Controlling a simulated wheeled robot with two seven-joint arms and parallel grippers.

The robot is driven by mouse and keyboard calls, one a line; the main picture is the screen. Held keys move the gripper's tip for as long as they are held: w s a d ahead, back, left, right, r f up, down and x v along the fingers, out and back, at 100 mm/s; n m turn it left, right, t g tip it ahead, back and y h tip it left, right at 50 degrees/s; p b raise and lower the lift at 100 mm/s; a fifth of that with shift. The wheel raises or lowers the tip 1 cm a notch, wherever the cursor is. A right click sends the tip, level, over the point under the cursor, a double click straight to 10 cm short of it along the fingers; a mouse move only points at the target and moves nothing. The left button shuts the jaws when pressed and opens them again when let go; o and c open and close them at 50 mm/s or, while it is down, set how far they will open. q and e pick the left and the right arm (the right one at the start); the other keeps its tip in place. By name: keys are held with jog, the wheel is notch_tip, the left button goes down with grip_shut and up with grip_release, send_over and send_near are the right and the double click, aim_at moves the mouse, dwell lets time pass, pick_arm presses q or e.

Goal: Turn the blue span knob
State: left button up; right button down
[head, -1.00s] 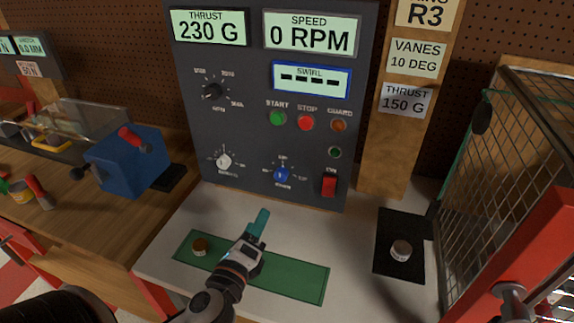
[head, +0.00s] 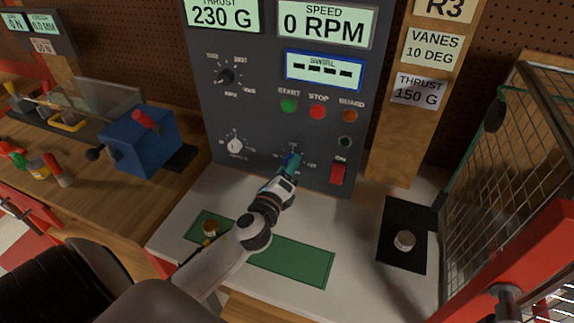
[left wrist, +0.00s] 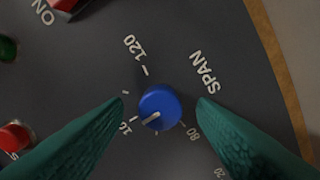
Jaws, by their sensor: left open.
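The blue span knob (left wrist: 160,107) is on the dark control panel (head: 262,130). In the left wrist view it sits between the two teal fingertips of my left gripper (left wrist: 161,102), with a gap on each side. Its white pointer line aims to the lower left, near a mark labelled 10; the SPAN label is at its upper right. In the head view my left gripper (head: 291,163) reaches up to the panel's lower part and mostly hides the knob. The gripper is open and holds nothing. My right gripper is not in view.
A white knob (head: 234,146) is left of the blue one; a red switch (head: 338,173) is right. Start (head: 289,105) and stop (head: 318,111) buttons are above. A green mat (head: 305,262) lies on the bench below. A mesh guard (head: 520,150) stands at the right.

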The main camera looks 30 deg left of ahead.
pick_arm(q)
jog(key=shift+w, duration=0.25)
jog(key=c, duration=1)
